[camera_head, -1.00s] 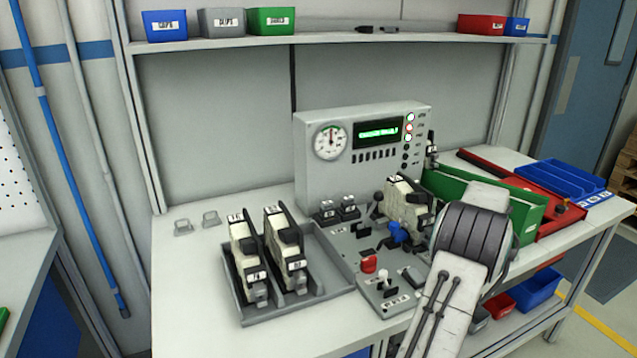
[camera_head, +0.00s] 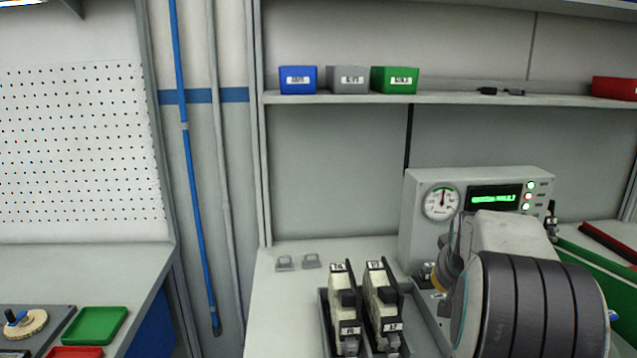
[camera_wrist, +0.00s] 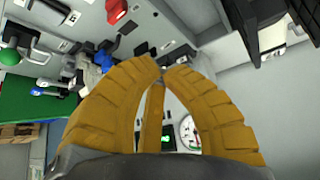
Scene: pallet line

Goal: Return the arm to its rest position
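My arm rises at the lower right of the head view and covers much of the test station (camera_head: 418,215). In the wrist view my gripper (camera_wrist: 163,68) has its orange-brown fingers drawn together at the tips, with nothing seen held between them. Beyond the fingers, the wrist view shows the station from above, with a red knob (camera_wrist: 116,10), a blue part (camera_wrist: 103,60) and the gauge (camera_wrist: 188,132). The fingers hide part of the station. In the head view the station's gauge (camera_head: 440,203) and lit green display (camera_head: 494,198) show above my arm.
Two black-and-white units (camera_head: 346,312) (camera_head: 381,305) stand in a grey tray (camera_head: 323,310) left of my arm. Blue (camera_head: 298,80), grey (camera_head: 348,80) and green (camera_head: 394,80) bins sit on the shelf. Another bench with a green tray (camera_head: 95,326) is at left.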

